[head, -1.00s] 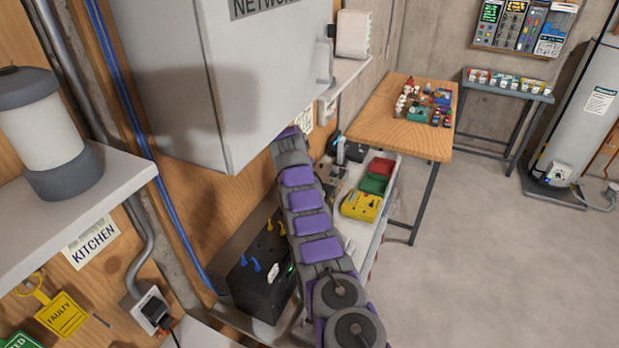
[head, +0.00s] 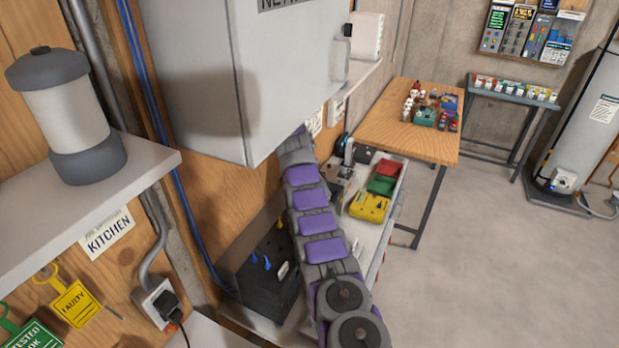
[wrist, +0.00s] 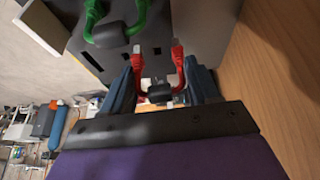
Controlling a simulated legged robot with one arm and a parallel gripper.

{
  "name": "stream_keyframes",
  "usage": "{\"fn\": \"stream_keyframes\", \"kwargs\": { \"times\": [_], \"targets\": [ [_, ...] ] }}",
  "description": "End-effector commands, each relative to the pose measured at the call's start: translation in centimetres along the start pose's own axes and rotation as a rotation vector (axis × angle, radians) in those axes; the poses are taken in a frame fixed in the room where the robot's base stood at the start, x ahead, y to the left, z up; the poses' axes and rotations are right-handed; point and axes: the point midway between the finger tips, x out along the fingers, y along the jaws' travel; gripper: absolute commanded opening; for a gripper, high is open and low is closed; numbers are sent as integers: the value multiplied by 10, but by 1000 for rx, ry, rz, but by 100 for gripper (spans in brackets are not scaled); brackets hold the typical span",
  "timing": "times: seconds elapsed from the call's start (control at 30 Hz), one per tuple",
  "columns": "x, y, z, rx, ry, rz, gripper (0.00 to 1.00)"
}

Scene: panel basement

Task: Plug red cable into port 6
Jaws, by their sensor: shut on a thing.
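In the wrist view the red cable (wrist: 142,69) is a short U-shaped lead with a dark middle piece and two plugs pointing up the picture. My gripper (wrist: 160,72) is shut on it, with a blue-grey finger on each side. The plugs lie over or close to a dark grey panel (wrist: 115,61) with small openings; I cannot tell whether either is seated. A green cable (wrist: 88,32) shows at the upper left, near that panel. No port numbers are readable. In the head view my gripper is hidden at the arm's far end, by the cabinet's lower edge.
A grey wall cabinet (head: 205,75) hangs close above my arm. A black box (head: 258,285) with blue levers stands left of the arm. Red, green and yellow bins (head: 370,207) stand right of it. A wooden table (head: 375,130) is behind. Open floor (head: 500,250) lies to the right.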

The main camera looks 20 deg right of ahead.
Motion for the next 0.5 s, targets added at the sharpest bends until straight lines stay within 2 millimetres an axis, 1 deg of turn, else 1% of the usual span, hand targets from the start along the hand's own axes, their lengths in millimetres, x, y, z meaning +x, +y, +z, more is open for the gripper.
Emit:
{"fn": "stream_keyframes", "kwargs": {
  "times": [0.03, 0.2, 0.5],
  "targets": [
    [2, 4, -2, 3, -3, 1, 31],
    [4, 10, -6, 6, -8, -3, 31],
    [1, 4, -2, 3, -1, 2, 31]
  ]
}}
